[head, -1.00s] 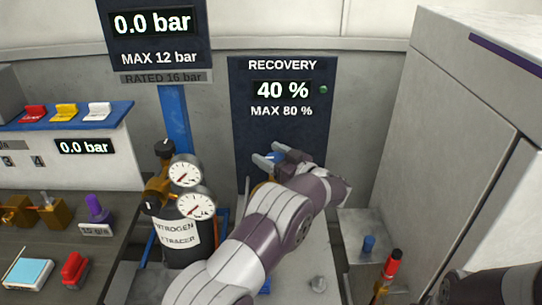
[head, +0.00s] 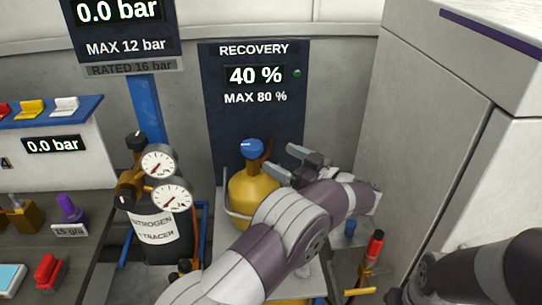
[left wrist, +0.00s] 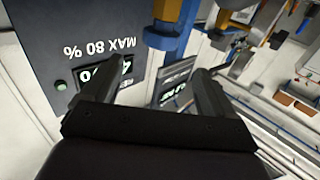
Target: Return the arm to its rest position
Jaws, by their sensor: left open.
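My left arm (head: 290,225) reaches in from the bottom of the head view toward the recovery station. My left gripper (head: 282,160) is open, with nothing between its fingers. It is beside and to the right of the blue-topped valve of a yellow recovery cylinder (head: 252,192); I cannot tell whether it touches. The left wrist view shows the two dark fingers (left wrist: 155,90) spread apart, with display panels beyond them. My right arm (head: 485,270) shows only as a dark part at the bottom right; its gripper is out of view.
A black nitrogen cylinder (head: 162,240) with two gauges stands left of the arm. The recovery panel (head: 257,130) reads 40 %. A tall grey cabinet (head: 425,130) bounds the right side. A red-capped tool (head: 373,250) and a blue knob (head: 350,228) are near the arm.

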